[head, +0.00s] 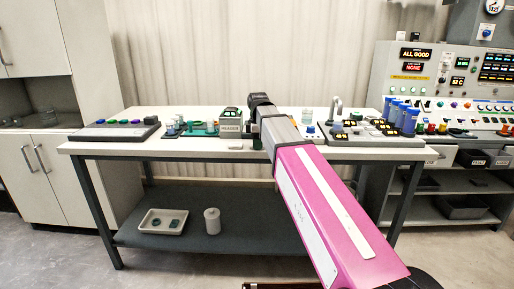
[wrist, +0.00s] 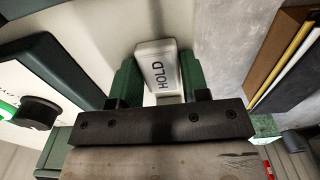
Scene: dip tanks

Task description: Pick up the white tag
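The white tag (wrist: 158,68), marked HOLD, shows in the wrist view between the two green fingers of my gripper (wrist: 160,82). It sits close to both fingers, and the left finger covers part of its lower edge. The fingers stand about a tag's width apart; I cannot tell whether they press on it. In the head view my gripper (head: 257,144) is at the front edge of the workbench (head: 110,148), mostly hidden by my arm, and the tag cannot be made out there.
A READER box (head: 230,128) stands just left of my gripper. A dark button panel (head: 115,132) is at the bench's left; blue cylinders (head: 403,116) are at the right.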

